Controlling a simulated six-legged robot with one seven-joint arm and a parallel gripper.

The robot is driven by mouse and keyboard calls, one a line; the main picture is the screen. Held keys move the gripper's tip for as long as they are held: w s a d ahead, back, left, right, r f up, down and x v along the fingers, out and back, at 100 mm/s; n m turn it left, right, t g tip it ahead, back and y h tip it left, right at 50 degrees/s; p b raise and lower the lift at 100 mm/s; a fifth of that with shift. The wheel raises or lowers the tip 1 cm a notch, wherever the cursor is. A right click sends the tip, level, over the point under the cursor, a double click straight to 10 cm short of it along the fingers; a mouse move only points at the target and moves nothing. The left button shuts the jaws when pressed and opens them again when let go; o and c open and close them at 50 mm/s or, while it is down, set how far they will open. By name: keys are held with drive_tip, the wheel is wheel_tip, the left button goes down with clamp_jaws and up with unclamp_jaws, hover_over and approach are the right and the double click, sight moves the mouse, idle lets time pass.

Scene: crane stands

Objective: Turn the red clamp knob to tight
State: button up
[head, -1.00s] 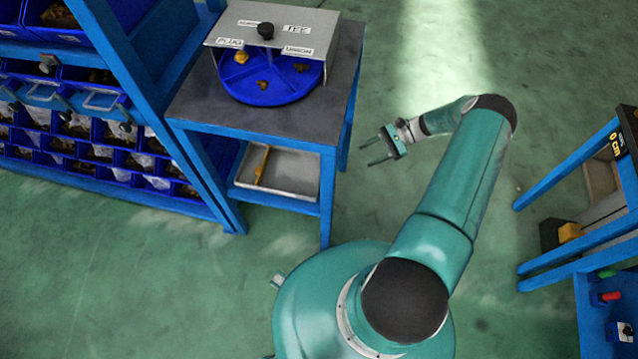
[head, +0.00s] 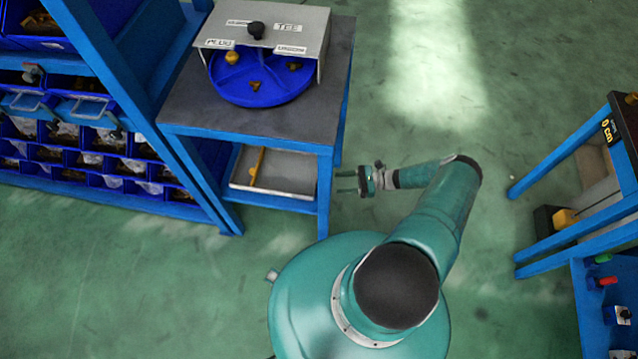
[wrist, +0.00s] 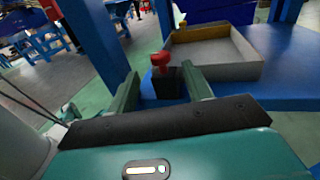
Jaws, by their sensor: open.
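The red clamp knob (wrist: 160,62) shows in the wrist view on top of a dark block at the near edge of a blue shelf. It appears between my two fingers, a little beyond them; no contact shows. Whether it is loose or tight cannot be told. I cannot make this knob out in the head view, where the table top covers part of the lower shelf. My gripper (head: 346,182) is open and empty, just right of the table's lower shelf. Its fingers also show in the wrist view (wrist: 160,84).
A metal tray (head: 298,186) lies on the lower shelf; it is close behind the knob in the wrist view. The blue table's top (head: 190,110) and legs enclose the shelf. A blue stand (head: 590,325) is at the right. The floor between is clear.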

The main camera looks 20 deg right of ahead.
drive_tip(key=x, duration=0.8)
drive_tip(key=shift+w+a, duration=0.15)
drive_tip(key=shift+a, duration=0.1)
drive_tip(key=shift+c, duration=0.4)
